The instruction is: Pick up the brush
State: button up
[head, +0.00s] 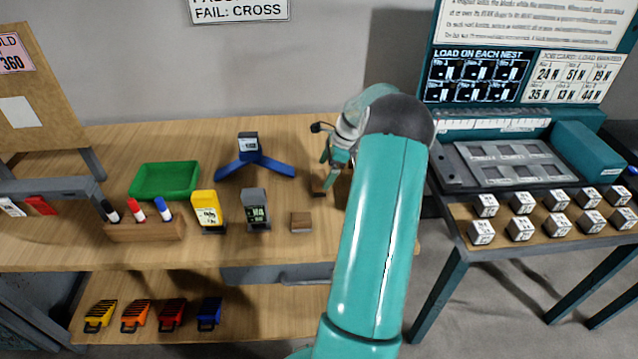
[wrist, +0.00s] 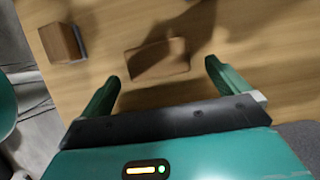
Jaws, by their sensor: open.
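A brown wooden block (wrist: 157,60), possibly the brush, lies on the table in the wrist view, ahead of and between my gripper's fingers. A second block (wrist: 62,43) with a grey layer on one side stands to its left near the table edge. I cannot tell for sure which is the brush; no bristles show clearly. My gripper (head: 328,172) is open and empty, tilted down above the right part of the table. In the head view my arm hides part of this area.
Another small wooden block (head: 302,222) sits nearer the front edge of the table. To the left are a grey device (head: 256,210), a yellow device (head: 207,210), a marker holder (head: 145,231), a green tray (head: 165,181) and a blue stand (head: 254,168). A teal workstation (head: 590,150) stands right.

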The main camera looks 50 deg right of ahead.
aim_at(319, 177)
jog(key=x, duration=0.5)
jog(key=shift+w+a+r, duration=0.1)
jog(key=shift+a, duration=0.15)
jog(key=c, duration=1)
jog(key=shift+r, duration=0.1)
jog(key=shift+c, duration=0.2)
jog(key=shift+r, duration=0.5)
notch_tip(319, 177, up, 3)
jog(key=shift+f, duration=0.25)
jog(key=s+a+r, duration=0.9)
jog(key=s, duration=0.1)
jog(key=shift+s+r, duration=0.15)
jog(key=shift+s, duration=0.25)
